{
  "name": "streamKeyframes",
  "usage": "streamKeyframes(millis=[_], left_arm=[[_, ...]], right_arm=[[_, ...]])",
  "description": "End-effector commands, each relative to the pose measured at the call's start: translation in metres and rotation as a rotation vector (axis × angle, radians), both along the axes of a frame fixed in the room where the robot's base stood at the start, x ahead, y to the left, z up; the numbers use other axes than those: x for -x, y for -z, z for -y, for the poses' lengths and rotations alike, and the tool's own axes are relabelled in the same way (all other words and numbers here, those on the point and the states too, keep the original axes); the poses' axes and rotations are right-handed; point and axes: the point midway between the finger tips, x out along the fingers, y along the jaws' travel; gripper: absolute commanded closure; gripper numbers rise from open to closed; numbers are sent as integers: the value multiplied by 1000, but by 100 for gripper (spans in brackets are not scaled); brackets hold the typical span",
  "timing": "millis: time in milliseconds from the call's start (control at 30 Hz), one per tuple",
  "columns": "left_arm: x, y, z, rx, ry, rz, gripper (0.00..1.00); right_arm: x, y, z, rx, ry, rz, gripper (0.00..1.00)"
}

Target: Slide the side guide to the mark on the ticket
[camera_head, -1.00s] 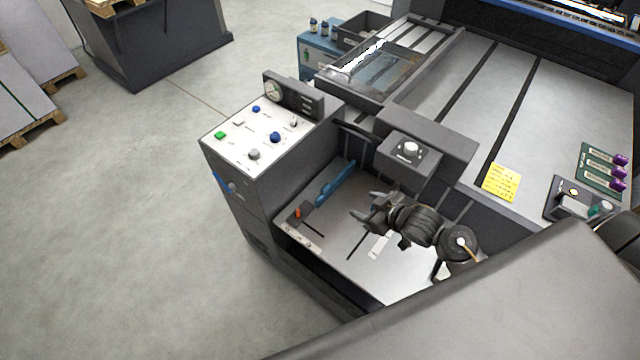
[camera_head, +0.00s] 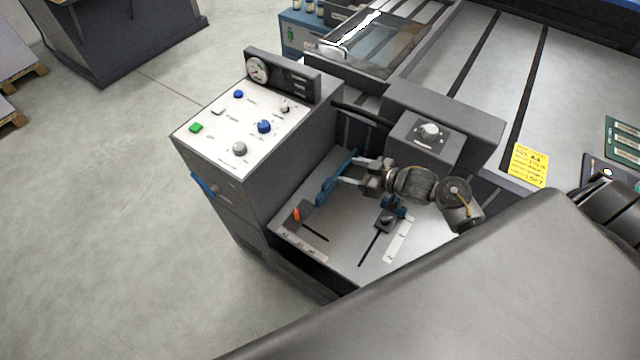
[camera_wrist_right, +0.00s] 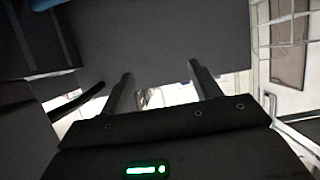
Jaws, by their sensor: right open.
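My right gripper (camera_head: 352,172) is open over the small metal deck (camera_head: 340,240), its two fingers pointing left at the blue bar (camera_head: 337,178). I cannot tell whether they touch it. A dark slider (camera_head: 385,221) with a blue piece behind it sits on a slot in the deck, beside a white scale strip (camera_head: 399,241); it looks like the side guide. It is below the gripper and apart from it. The yellow ticket (camera_head: 528,165) lies on the bed to the right; its writing is too small to read. In the wrist view the fingers (camera_wrist_right: 160,85) are apart and empty. My left gripper is not in view.
An orange-tipped lever (camera_head: 297,214) stands in another slot at the deck's left. A control panel (camera_head: 243,125) with buttons rises on the left. A dark box with a knob (camera_head: 429,131) stands just behind my gripper. Green card (camera_head: 624,141) lies far right.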

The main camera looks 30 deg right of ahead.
Motion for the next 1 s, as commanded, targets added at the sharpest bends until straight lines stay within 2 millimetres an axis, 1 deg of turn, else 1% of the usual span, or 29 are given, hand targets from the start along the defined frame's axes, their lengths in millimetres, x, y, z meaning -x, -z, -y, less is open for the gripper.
streamKeyframes(millis=[33, 200, 300, 400, 567, 800, 867, 1000], left_arm=[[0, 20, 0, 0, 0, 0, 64], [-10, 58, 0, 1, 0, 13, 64], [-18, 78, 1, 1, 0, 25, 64], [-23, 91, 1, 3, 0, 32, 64], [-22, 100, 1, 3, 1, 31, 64], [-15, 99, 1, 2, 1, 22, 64], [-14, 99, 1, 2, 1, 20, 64], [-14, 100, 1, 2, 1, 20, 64]], right_arm=[[0, 20, 0, 0, 0, 0, 37], [0, 59, 0, 0, 0, 0, 37], [0, 79, 0, 0, 0, 0, 37], [0, 92, 0, 0, 0, 0, 37], [0, 100, 0, 0, 0, 0, 37], [-1, 101, -1, 0, 1, 0, 37], [-4, 102, -2, -1, 3, 0, 37], [-20, 109, -12, -3, 2, -1, 37]])
